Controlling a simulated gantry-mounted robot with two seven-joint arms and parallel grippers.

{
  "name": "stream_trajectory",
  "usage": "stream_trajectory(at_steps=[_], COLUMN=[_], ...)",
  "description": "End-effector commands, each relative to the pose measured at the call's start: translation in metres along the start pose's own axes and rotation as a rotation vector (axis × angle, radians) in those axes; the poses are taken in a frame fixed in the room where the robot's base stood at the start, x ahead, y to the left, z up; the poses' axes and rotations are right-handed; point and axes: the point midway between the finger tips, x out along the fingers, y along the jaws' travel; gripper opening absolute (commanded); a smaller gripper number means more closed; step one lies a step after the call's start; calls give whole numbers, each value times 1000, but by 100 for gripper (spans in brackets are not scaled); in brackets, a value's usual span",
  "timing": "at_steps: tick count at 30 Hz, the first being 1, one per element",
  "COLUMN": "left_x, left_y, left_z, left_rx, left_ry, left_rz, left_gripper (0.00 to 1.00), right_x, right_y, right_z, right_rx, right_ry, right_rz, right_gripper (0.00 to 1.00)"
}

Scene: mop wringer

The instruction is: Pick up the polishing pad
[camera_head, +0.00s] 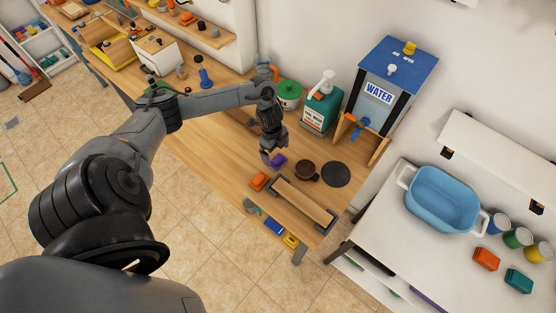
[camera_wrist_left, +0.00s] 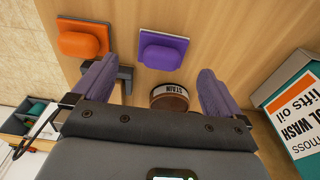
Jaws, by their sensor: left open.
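A purple pad (camera_wrist_left: 162,50) with a thin pale base lies flat on the wooden workbench; the head view shows it too (camera_head: 279,160). An orange pad (camera_wrist_left: 82,40) of like shape lies to its left, also seen in the head view (camera_head: 259,181). I cannot tell by label which block is the polishing pad. My left gripper (camera_wrist_left: 155,85) is open and empty, its fingers spread wide above the bench. In the wrist view, the purple pad lies beyond the fingertips, apart from them. In the head view, my left gripper (camera_head: 270,152) hangs close over the purple pad, partly covering it.
A round stain tin (camera_wrist_left: 170,98) and a dark disc (camera_head: 336,174) lie right of the pads. A wooden board (camera_head: 304,202) in a dark frame is near the front. A green soap bottle (camera_head: 318,110) and water dispenser (camera_head: 390,82) stand behind. A blue tub (camera_head: 443,198) is right.

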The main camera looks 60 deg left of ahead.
Motion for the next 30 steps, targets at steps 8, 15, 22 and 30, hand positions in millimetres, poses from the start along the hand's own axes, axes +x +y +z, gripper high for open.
stream_trajectory(at_steps=[8, 15, 22, 30], left_x=[33, 49, 49, 49], left_y=[-2, -2, -2, -2], left_z=[-3, -2, -2, -2], left_rx=[-2, 0, 1, 1], left_ry=[2, -1, -1, -1], left_rz=[2, -1, -1, -1], left_gripper=[100, 100, 95, 54], right_x=[-8, -9, -9, -9], right_y=[0, 0, 0, -1], right_z=[-4, -5, -5, -5], right_rx=[0, 0, 1, 4], right_ry=[3, 5, 5, 5], right_rz=[0, 0, -2, -4], right_gripper=[43, 43, 43, 43])
